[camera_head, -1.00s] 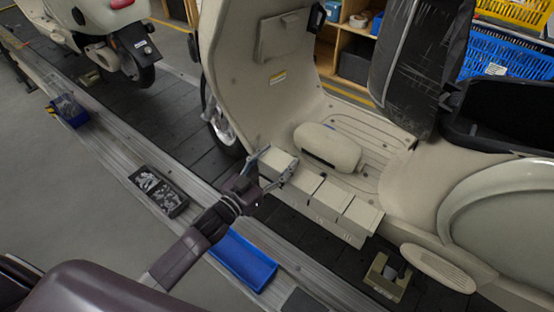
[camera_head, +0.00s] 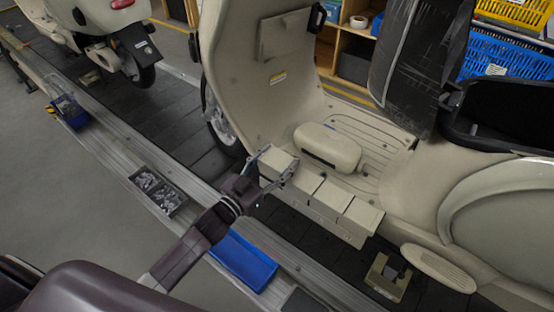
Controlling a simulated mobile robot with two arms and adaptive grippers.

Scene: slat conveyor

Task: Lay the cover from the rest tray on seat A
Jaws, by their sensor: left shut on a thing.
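My left gripper (camera_head: 272,168) comes in from the lower left. Its fingers are closed around the leftmost beige block (camera_head: 279,160) of a row along the scooter's near footboard edge. I take this block to be the cover, but I cannot tell whether it rests on a seat or is held just above one. The blue tray (camera_head: 243,262) below my wrist looks empty; it may be the rest tray. The other blocks of the row (camera_head: 331,196) stand to the right. No seat label is readable. My right gripper is not in view.
A rounded beige pad (camera_head: 328,146) lies on the scooter footboard (camera_head: 375,146) behind the row. A parts tray (camera_head: 158,190) and a blue bin (camera_head: 70,111) sit along the conveyor rail. A beige foot support (camera_head: 388,277) stands at lower right.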

